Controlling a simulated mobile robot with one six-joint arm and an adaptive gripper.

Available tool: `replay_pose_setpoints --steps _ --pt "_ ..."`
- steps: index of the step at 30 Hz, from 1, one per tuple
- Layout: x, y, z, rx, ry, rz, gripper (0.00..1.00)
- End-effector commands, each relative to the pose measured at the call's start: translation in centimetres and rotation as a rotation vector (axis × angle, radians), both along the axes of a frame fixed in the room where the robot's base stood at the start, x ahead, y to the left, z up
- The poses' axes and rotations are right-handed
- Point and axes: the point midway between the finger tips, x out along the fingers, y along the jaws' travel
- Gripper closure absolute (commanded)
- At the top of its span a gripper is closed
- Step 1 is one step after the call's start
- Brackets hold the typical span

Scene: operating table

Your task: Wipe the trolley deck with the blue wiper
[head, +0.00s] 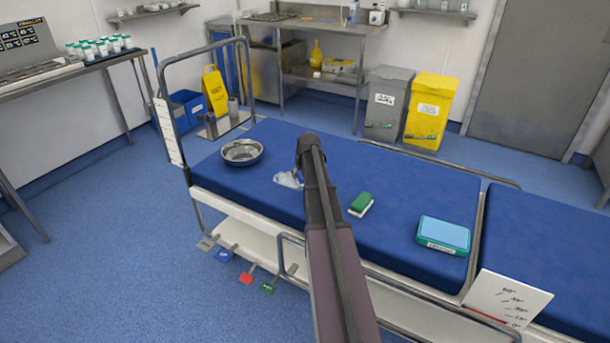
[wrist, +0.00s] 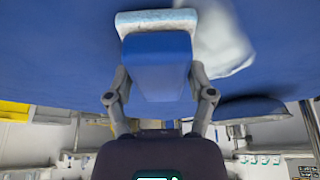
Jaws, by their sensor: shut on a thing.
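My gripper (wrist: 160,78) is shut on the blue block of the wiper (wrist: 157,66), one finger on each side. The wiper's pale fluffy pad (wrist: 157,20) is at its far end, close to the blue trolley deck (wrist: 60,50); I cannot tell whether it touches. A whitish, glossy patch (wrist: 222,40) lies on the deck right beside the pad. In the head view this patch (head: 287,180) shows left of my arm, on the blue deck (head: 395,195). My arm hides the wiper and most of the gripper there.
A metal bowl (head: 242,153) stands on the deck left of the patch. A green and white sponge (head: 361,204) and a teal box with a light blue top (head: 443,235) lie to the right of my arm. A metal rail (head: 245,65) rises at the trolley's left end.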

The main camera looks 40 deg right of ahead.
Motion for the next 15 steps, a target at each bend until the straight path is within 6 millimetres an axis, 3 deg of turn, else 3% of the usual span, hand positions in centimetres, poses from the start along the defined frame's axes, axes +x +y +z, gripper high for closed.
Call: replay_pose_setpoints --steps 15 --pt "0.88 0.31 -0.09 0.000 0.000 0.000 0.68"
